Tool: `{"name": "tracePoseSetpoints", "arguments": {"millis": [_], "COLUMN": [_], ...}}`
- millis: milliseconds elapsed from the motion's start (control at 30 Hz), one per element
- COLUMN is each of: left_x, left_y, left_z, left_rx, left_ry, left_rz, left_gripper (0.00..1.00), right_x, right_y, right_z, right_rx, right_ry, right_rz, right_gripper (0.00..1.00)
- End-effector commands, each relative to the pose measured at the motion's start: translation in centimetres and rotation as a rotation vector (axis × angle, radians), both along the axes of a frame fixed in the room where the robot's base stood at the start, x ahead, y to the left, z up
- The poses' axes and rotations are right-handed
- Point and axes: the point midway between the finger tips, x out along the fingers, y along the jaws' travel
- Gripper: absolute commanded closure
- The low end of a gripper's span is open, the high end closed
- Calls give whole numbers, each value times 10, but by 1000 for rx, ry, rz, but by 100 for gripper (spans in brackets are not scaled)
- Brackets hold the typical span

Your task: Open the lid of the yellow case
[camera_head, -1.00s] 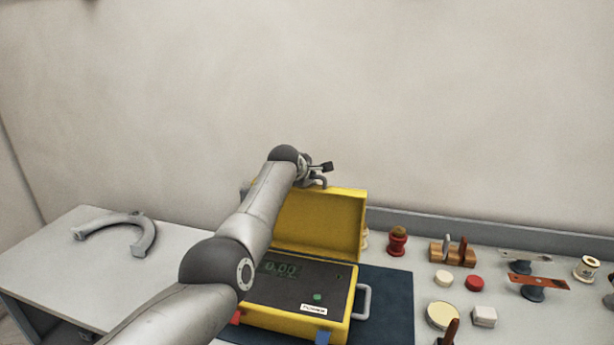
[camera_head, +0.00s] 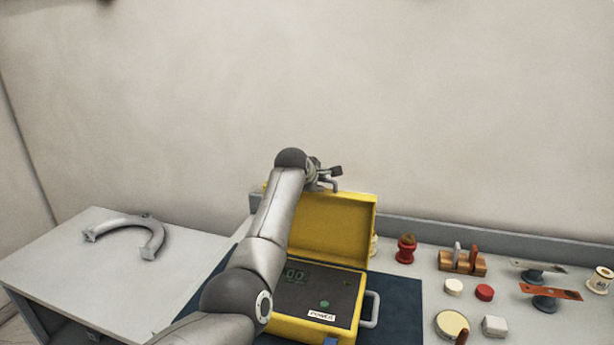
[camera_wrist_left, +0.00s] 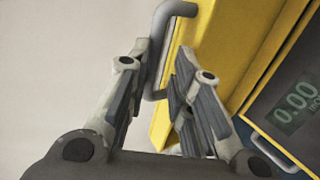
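The yellow case (camera_head: 312,328) stands on a dark blue mat with its lid (camera_head: 335,222) raised, standing roughly upright at the back. Its black panel shows a green display, a green button and a white label. My left gripper (camera_head: 330,175) is at the top edge of the lid. In the left wrist view, the fingers (camera_wrist_left: 163,62) are apart, on either side of the grey lid handle (camera_wrist_left: 160,42), with the yellow lid (camera_wrist_left: 225,45) to the right. Contact with the handle cannot be told. My left arm hides the case's left part. My right gripper is not in view.
A grey horseshoe-shaped piece (camera_head: 128,228) lies on the table at left. Several small parts are on the right, including a red-based piece (camera_head: 405,250), a wooden block (camera_head: 462,262) and a red disc (camera_head: 484,292). A wall rises behind the table.

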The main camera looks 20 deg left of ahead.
Motion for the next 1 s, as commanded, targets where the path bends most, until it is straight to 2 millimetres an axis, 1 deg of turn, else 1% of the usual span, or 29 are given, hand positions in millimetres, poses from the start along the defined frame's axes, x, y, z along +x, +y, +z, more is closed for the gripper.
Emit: {"name": "tracePoseSetpoints", "arguments": {"millis": [367, 700, 833, 1000], "left_x": [-31, -66, -75, -81], "left_y": [1, 2, 2, 3], "left_z": [20, 45, 50, 53], "left_rx": [-2, -1, -2, -2], "left_ry": [-3, -3, -1, 0], "left_rz": [0, 0, 0, 0], "left_gripper": [79, 79, 79, 79], "right_x": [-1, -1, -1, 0], "right_y": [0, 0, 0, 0], "right_z": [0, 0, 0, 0], "right_rx": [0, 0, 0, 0], "right_ry": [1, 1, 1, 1], "right_rz": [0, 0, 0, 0], "right_gripper": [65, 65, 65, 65]}}
